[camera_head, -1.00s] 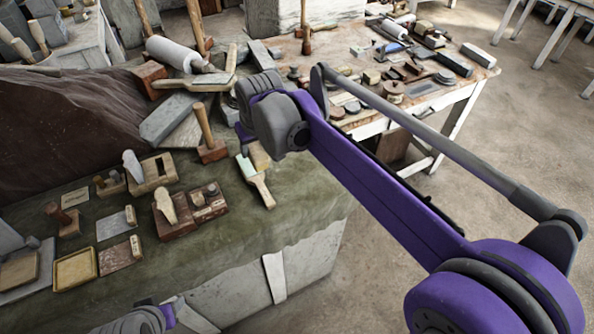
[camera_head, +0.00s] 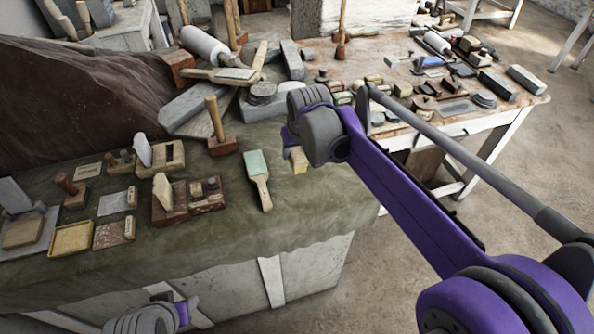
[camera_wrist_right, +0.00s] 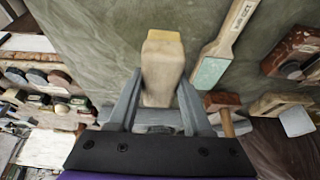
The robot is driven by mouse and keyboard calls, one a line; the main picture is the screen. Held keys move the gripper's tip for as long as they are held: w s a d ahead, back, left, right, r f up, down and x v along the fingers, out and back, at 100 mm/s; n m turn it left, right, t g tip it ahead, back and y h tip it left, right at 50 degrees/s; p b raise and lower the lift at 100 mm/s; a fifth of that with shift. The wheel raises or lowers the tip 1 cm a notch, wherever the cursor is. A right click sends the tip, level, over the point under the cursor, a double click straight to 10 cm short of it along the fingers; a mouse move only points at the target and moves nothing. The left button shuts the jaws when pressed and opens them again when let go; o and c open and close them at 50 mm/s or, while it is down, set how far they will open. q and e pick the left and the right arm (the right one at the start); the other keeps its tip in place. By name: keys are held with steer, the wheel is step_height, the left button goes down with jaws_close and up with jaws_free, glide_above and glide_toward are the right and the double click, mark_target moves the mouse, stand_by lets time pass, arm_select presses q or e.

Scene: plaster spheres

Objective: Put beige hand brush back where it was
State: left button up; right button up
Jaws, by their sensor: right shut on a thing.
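The beige hand brush (camera_head: 298,161) is a small pale block with a yellowish end. In the wrist view, the brush (camera_wrist_right: 162,68) stands between the two grey fingers of my right gripper (camera_wrist_right: 160,84), which is shut on it. It is over the green cloth of the near table; I cannot tell whether it touches the cloth. In the head view my right wrist hides the fingers and part of the brush. Part of my left arm shows at the bottom left, but its gripper fingers do not.
A green-faced wooden paddle (camera_head: 258,178) lies just left of the brush, and a wooden mallet (camera_head: 217,127) stands behind it. Several small blocks and trays fill the cloth's left. The cloth's front right (camera_head: 325,200) is clear. A cluttered wooden table (camera_head: 515,102) stands at the right.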

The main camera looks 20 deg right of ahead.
mark_target(299, 158)
steer(key=shift+f, duration=3.15)
steer(key=shift+f, duration=0.1)
steer(key=o, duration=1.2)
steer(key=v, duration=1.2)
steer(key=shift+s, duration=0.1)
steer(key=s+d+f, duration=0.1)
steer(key=s+f, duration=0.3)
steer(key=s, duration=0.3)
steer(key=s+f, duration=0.5)
steer(key=s, duration=0.3)
steer(key=s+d+f+t, duration=0.1)
steer(key=s+f, duration=0.3)
steer(key=s, duration=0.3)
steer(key=shift+s+d+f, duration=0.35)
